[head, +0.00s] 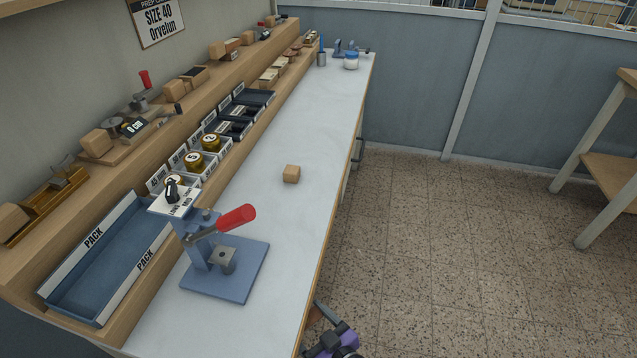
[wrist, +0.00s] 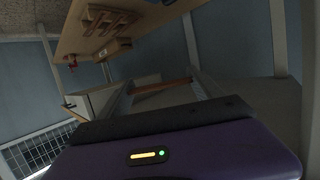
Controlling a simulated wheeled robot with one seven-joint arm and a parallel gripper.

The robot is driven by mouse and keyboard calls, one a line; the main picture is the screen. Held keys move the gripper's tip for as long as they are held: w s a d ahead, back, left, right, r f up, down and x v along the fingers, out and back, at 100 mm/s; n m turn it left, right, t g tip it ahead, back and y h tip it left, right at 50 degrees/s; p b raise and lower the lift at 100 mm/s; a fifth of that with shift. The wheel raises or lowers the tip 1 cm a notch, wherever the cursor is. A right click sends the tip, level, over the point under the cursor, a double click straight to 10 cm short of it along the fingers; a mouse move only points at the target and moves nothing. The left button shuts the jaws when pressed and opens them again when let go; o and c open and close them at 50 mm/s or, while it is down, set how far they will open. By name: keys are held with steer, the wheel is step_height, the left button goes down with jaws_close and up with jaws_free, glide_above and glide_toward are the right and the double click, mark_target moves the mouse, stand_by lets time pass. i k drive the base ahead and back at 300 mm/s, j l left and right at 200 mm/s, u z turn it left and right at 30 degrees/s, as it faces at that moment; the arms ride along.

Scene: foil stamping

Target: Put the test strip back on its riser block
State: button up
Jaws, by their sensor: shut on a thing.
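The riser block looks to be the small plain wooden block (head: 291,174) on the white bench, beyond the press; nothing lies on its top. My purple gripper (head: 324,322) is at the bottom edge of the head view, just off the bench's front edge and well short of the block. It is shut on a narrow brown strip (head: 316,312), which I take for the test strip. In the wrist view a reddish-brown strip (wrist: 162,87) shows beyond the purple gripper body. Much of the grip is cut off or dark.
A blue press (head: 222,260) with a red handle stands on the near bench. A blue PACK tray (head: 72,293) and labelled bins line the left side. A jar (head: 351,61) and cup stand at the far end. The bench around the block is clear; open floor lies right.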

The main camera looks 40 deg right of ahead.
mark_target(291, 169)
steer(key=i+l+z, duration=0.2)
steer(key=l+z, duration=0.2)
steer(key=i+l+z, duration=0.2)
steer(key=z, duration=0.15)
steer(key=i+l+z, duration=0.15)
steer(key=i+z, duration=0.25)
steer(key=i+l+z, duration=0.2)
steer(key=i+l, duration=0.2)
steer(key=i+l+u, duration=0.15)
steer(key=l+u, duration=0.15)
steer(key=u, duration=0.2)
steer(key=i+l+u, duration=0.1)
steer(key=l+u, duration=0.2)
steer(key=u, duration=0.15)
